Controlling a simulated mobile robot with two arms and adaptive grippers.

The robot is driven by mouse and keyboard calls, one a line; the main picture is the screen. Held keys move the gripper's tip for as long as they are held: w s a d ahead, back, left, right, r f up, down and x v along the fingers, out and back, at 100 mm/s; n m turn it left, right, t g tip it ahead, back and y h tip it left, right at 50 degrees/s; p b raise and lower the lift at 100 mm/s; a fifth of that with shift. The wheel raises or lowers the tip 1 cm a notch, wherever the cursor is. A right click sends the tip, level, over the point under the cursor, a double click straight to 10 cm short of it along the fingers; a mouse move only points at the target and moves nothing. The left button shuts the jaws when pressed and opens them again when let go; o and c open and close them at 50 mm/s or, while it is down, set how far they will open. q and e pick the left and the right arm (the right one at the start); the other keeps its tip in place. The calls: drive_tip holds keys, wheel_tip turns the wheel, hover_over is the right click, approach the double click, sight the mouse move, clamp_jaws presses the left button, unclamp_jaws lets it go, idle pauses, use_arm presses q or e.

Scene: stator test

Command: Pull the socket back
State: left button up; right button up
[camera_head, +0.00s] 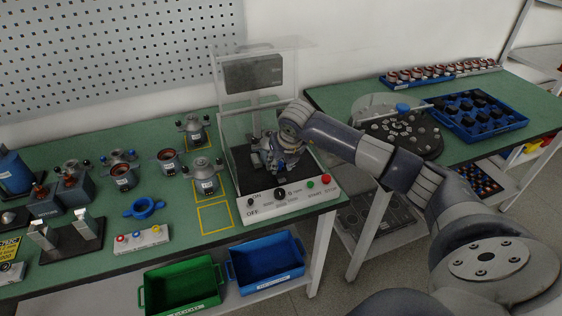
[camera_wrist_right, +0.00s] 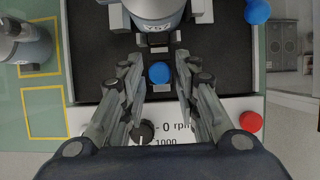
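My right gripper (camera_head: 276,158) reaches into the test station (camera_head: 236,170), under its raised clear cover. In the right wrist view its two fingers (camera_wrist_right: 159,85) are open, one on each side of a round blue knob (camera_wrist_right: 159,72), with small gaps visible. The knob sits just in front of a grey metal stator unit (camera_wrist_right: 155,22) with a dark-lettered label. I cannot pick out the socket as a separate part; the knob seems to be on the mechanism by the unit. In the head view the gripper hides most of this. My left gripper is not in view.
The station's white front panel (camera_head: 285,200) has a dial (camera_wrist_right: 143,130) and a red button (camera_wrist_right: 251,121). Another blue ball (camera_wrist_right: 257,11) is at the right. Several stators stand left on the green table.

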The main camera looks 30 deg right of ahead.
drive_tip(key=p+v, duration=0.3)
drive_tip(key=v, duration=0.3)
idle(0.5)
idle(0.4)
